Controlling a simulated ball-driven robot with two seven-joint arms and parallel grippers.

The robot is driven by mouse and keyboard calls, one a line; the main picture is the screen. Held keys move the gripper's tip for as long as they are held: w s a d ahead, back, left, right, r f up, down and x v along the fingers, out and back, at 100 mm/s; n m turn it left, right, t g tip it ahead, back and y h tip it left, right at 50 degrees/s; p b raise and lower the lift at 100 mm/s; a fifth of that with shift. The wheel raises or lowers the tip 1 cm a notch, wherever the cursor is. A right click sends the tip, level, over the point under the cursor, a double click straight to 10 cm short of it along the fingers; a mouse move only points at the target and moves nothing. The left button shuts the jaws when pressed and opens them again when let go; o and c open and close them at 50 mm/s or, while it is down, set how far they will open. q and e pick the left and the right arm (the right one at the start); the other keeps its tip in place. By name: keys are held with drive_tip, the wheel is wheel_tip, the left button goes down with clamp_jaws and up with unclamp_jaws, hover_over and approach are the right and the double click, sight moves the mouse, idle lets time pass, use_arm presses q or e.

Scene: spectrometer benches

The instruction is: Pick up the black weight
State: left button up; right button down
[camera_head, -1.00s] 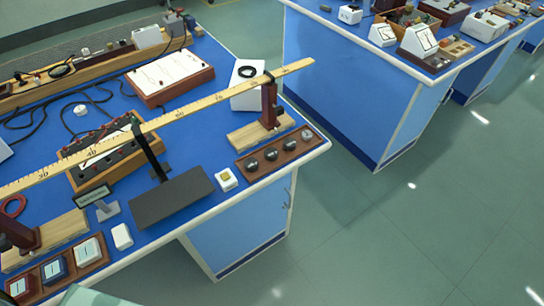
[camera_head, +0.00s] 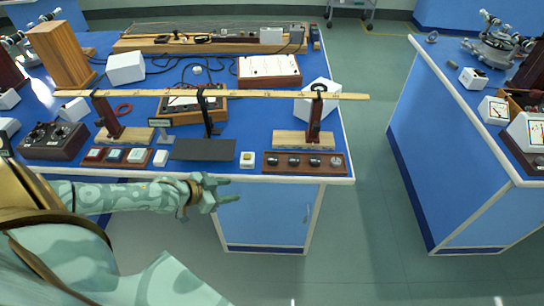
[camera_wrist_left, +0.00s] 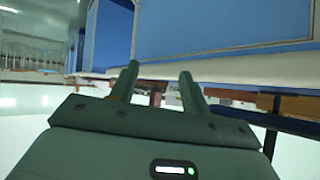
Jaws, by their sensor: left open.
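Several small, round, dark weights (camera_head: 294,161) sit in a row in a brown wooden tray (camera_head: 345,170) near the front edge of the blue bench. They are too small to tell which one is the black weight. My left gripper (camera_head: 229,190) is open and empty, in front of the bench edge, left of the tray and apart from it. In the left wrist view my open fingers (camera_wrist_left: 159,72) point toward a blue bench side, with nothing between them; no weight can be made out there. My right gripper is not in view.
A long ruler beam (camera_head: 240,95) spans stands above the bench. A second blue bench (camera_head: 440,150) stands to the right, with clear floor between.

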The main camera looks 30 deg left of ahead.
use_arm(q)
wheel_tip(320, 180, up, 10)
drive_tip(key=w+h, duration=0.1)
drive_tip(key=w, duration=0.1)
drive_tip(key=b, duration=0.5)
approach(273, 157)
drive_tip(key=shift+w+d+f+t, duration=0.15)
drive_tip(key=shift+w+d+f, duration=0.15)
drive_tip(key=shift+f, duration=0.3)
drive_tip(key=shift+w+d+f+t, duration=0.15)
drive_tip(key=shift+w+f, duration=0.1)
drive_tip(key=shift+f, duration=0.35)
drive_tip(key=x, duration=0.2)
drive_tip(key=b+x, duration=0.1)
drive_tip(key=x, duration=0.1)
drive_tip(key=b+x, duration=0.1)
drive_tip(key=x, duration=0.1)
drive_tip(key=shift+w+r, duration=0.25)
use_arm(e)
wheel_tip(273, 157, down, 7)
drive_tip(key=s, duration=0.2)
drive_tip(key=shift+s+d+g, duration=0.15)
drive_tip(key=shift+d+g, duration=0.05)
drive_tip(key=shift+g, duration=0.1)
use_arm(q)
drive_tip(key=shift+s+r, duration=0.1)
drive_tip(key=c, duration=0.9)
